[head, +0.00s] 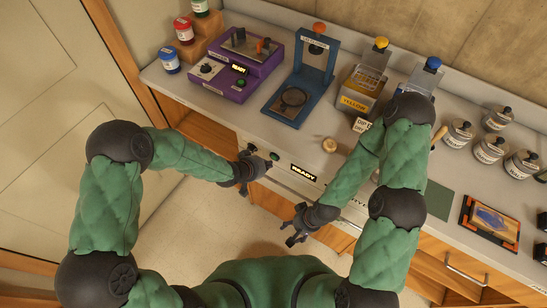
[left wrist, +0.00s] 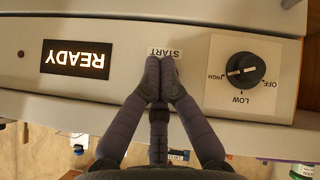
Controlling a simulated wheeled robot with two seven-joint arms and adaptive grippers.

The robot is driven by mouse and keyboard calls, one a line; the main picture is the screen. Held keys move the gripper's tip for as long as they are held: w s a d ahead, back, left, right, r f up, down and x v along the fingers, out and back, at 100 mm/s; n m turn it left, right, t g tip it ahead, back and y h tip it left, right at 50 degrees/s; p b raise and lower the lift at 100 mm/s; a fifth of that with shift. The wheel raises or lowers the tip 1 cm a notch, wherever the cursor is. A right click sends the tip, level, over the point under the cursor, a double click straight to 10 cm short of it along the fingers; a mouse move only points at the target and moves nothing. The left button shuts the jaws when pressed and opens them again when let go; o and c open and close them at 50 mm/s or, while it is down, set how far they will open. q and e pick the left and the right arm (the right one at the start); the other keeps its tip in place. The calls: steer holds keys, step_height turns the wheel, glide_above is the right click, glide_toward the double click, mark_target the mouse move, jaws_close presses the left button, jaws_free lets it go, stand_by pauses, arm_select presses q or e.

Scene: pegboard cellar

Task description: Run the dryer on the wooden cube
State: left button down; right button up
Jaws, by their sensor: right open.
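The dryer front is a pale panel under the counter edge, with a lit READY display (head: 303,172) that also shows in the left wrist view (left wrist: 75,59). A black dial (left wrist: 243,70) with OFF, LOW and HIGH marks sits beside a START label (left wrist: 164,53). My left gripper (head: 264,165) is at this panel, its fingertips together over the START spot (left wrist: 160,68) and hiding the button there; I cannot tell if they touch. My right gripper (head: 292,238) is open and empty, low in front of the counter. I cannot clearly make out a wooden cube; a small rounded wooden piece (head: 329,145) lies near the counter edge.
A purple machine (head: 231,68), a blue press (head: 302,85), a yellow dip tank (head: 361,93) and a blue-topped tank (head: 425,76) stand along the counter. Lidded jars (head: 489,149) and a framed picture (head: 490,221) are at the right. The floor in front is clear.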

arm_select(q)
steer(key=shift+w, duration=0.1)
steer(key=shift+w+d, duration=0.25)
stand_by(0.3)
steer(key=shift+w+d, duration=0.25)
steer(key=shift+w, duration=0.1)
stand_by(0.8)
stand_by(0.4)
steer(key=shift+s+a, duration=0.5)
steer(key=shift+s, duration=0.2)
steer(key=s+a, duration=0.1)
steer(key=s, duration=0.1)
steer(key=s+a+p, duration=0.1)
steer(key=s+a, duration=0.1)
stand_by(0.4)
stand_by(0.7)
